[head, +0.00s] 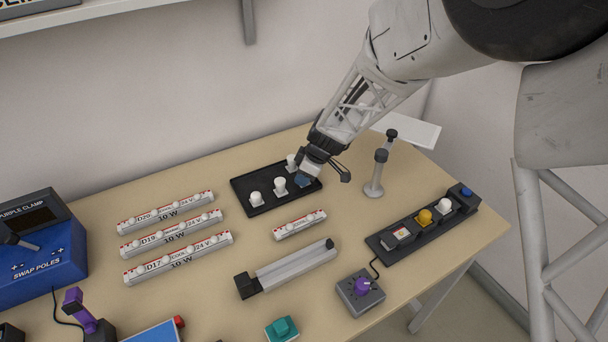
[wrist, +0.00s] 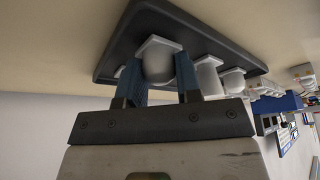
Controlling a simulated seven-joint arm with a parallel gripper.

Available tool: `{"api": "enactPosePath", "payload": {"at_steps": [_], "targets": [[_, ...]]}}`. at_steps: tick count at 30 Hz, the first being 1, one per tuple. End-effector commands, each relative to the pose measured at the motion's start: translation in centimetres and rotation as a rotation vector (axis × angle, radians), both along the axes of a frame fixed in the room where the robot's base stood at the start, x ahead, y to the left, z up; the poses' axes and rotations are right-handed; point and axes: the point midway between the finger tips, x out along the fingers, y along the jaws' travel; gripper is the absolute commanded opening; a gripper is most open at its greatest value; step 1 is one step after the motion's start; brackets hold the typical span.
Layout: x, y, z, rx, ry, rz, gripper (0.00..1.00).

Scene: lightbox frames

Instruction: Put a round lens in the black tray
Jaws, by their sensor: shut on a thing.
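The black tray (head: 262,208) lies on the table below my gripper (head: 304,180), and its dark surface also fills the top of the wrist view (wrist: 125,42). My gripper's blue fingers are shut on a white lens (wrist: 158,62) with a rounded body and an angular flange. It is at the tray's right part; I cannot tell whether it touches the tray floor. In the head view the fingers mostly hide it. Other white lenses stand in the tray: one at the left (head: 256,198), one in the middle (head: 280,187), and a white piece at the back (head: 291,161).
White light strips (head: 178,264) lie left of the tray, and a short one (head: 300,225) lies in front. A grey post (head: 377,175) stands close to the right of my gripper. A black panel with coloured buttons (head: 424,218) lies at the right. A grey rail clamp (head: 290,270) lies nearer the front.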

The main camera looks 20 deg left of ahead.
Motion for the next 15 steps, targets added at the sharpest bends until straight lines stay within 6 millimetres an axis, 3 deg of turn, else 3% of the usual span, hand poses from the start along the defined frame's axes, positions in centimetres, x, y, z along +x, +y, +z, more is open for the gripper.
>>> {"api": "enactPosePath", "payload": {"at_steps": [11,12,15], "targets": [[-0.01,0.0,-0.31,0.0,0.0,0.0,0.06],[0.0,0.0,-0.29,0.0,0.0,0.0,0.36],[-0.01,0.0,-0.29,0.0,0.0,0.0,0.52]]}}
